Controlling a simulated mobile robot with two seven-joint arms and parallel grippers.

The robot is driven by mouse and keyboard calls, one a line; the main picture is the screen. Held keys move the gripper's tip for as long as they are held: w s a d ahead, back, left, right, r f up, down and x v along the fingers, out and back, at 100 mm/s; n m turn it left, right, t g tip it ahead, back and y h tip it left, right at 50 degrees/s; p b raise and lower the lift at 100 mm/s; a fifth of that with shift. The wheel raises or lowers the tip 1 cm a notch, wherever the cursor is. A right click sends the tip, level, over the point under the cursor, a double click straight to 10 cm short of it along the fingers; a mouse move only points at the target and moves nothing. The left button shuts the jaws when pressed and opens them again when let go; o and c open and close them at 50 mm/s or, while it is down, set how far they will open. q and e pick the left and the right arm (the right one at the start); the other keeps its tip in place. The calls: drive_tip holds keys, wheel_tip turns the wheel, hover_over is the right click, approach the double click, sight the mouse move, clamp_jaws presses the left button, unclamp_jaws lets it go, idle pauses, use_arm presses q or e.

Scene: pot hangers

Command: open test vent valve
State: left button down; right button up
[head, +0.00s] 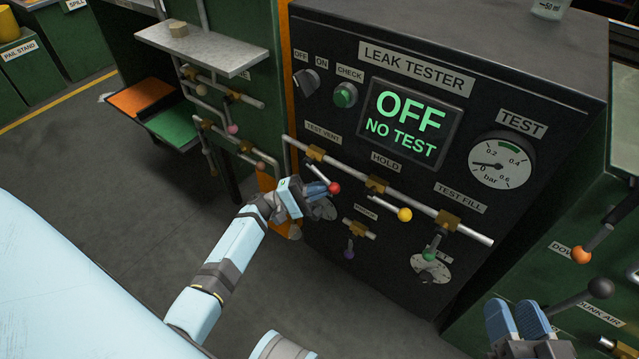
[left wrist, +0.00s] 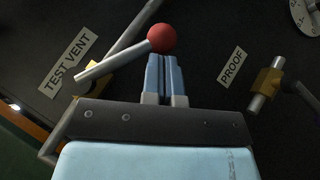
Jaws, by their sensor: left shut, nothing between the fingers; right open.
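The test vent valve has a brass body (head: 315,153) on the upper pipe of the leak tester, below the TEST VENT label (head: 323,133). Its lever slants down and right to a red ball (head: 334,187). The left wrist view shows the red ball (left wrist: 162,38) at the end of a grey lever (left wrist: 112,62). My left gripper (head: 318,189) is shut and empty, its fingertips (left wrist: 164,58) just below the ball in the wrist view. Whether they touch it I cannot tell. My right gripper (head: 517,310) is open and empty at the bottom right.
A yellow-ball lever (head: 404,214) and a green-ball lever (head: 429,254) hang further right on the pipe. A purple-ball lever (head: 349,253) hangs below. The screen (head: 407,121) reads OFF, NO TEST. An orange-ball lever (head: 581,255) and a black knob (head: 600,288) are near my right gripper.

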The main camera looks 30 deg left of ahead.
use_arm(q)
drive_tip(key=shift+s+d+r, duration=0.1)
drive_tip(key=shift+d+r, duration=1)
drive_tip(key=shift+r, duration=0.15)
use_arm(e)
drive_tip(key=shift+d+r, duration=0.2)
drive_tip(key=shift+d, duration=0.05)
use_arm(q)
drive_tip(key=shift+r, duration=0.15)
use_arm(e)
drive_tip(key=shift+w, duration=0.1)
use_arm(q)
drive_tip(key=p, duration=0.2)
approach(329, 186)
drive_tip(key=v, duration=0.4)
drive_tip(key=shift+a, duration=0.2)
use_arm(e)
wheel_tip(329, 186, up, 3)
drive_tip(key=shift+f+t, duration=0.15)
drive_tip(key=shift+t, duration=0.55)
drive_tip(key=shift+d+f, duration=0.1)
drive_tip(key=shift+f, duration=0.05)
